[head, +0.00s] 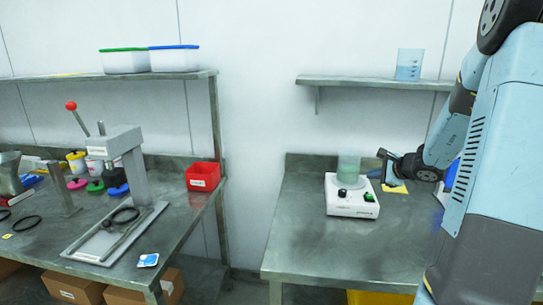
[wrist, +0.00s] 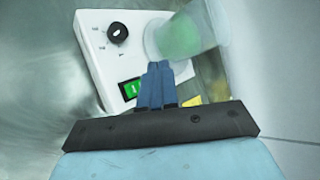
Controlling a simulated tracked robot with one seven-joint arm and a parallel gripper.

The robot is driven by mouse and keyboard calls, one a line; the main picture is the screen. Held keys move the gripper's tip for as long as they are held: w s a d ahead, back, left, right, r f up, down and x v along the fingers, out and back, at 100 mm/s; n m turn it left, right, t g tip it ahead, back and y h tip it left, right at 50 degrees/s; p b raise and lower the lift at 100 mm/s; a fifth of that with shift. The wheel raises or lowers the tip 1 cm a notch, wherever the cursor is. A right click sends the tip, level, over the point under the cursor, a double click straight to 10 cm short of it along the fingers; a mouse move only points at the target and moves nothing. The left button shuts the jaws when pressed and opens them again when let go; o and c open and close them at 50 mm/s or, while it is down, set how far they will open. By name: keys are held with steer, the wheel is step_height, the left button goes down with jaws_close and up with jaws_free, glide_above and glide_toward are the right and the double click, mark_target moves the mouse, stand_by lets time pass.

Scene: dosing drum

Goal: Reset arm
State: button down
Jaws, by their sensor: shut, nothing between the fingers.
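My gripper (head: 381,164) is at the right of the head view, just right of a beaker of green liquid (head: 348,167). The beaker stands on a white stirrer or hotplate (head: 350,208) with a black knob and a green switch. In the wrist view my gripper (wrist: 157,72) shows its blue fingers closed together and empty. The fingertips are near the beaker (wrist: 190,35), in front of the white device (wrist: 92,62). I cannot tell whether they touch the beaker.
The right metal bench (head: 290,235) has free room left of the device. A yellow note (head: 396,188) lies behind my gripper. The left bench holds a lever press (head: 125,165) and a red bin (head: 203,176).

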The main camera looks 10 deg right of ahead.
steer(key=s+a+r+n+g, duration=0.1)
steer(key=s+a+r+n, duration=0.25)
steer(key=a, duration=0.35)
steer(key=s+a+r+n+g+y, duration=0.1)
steer(key=s+a+r+n+g, duration=0.1)
steer(key=s+a+r+n, duration=0.25)
steer(key=s+a+r+n+g, duration=0.1)
steer(key=s+a+n, duration=0.35)
steer(key=a, duration=0.35)
steer(key=s+r+n+h, duration=0.2)
steer(key=s+n, duration=0.2)
steer(key=s, duration=0.6)
steer(key=s+a+r+n+g+h, duration=0.1)
steer(key=s+r+n+h, duration=0.1)
steer(key=s, duration=0.8)
steer(key=shift+r+n+h, duration=0.4)
steer(key=shift+r+n, duration=0.15)
steer(key=shift+n, duration=0.5)
steer(key=shift+a, duration=0.1)
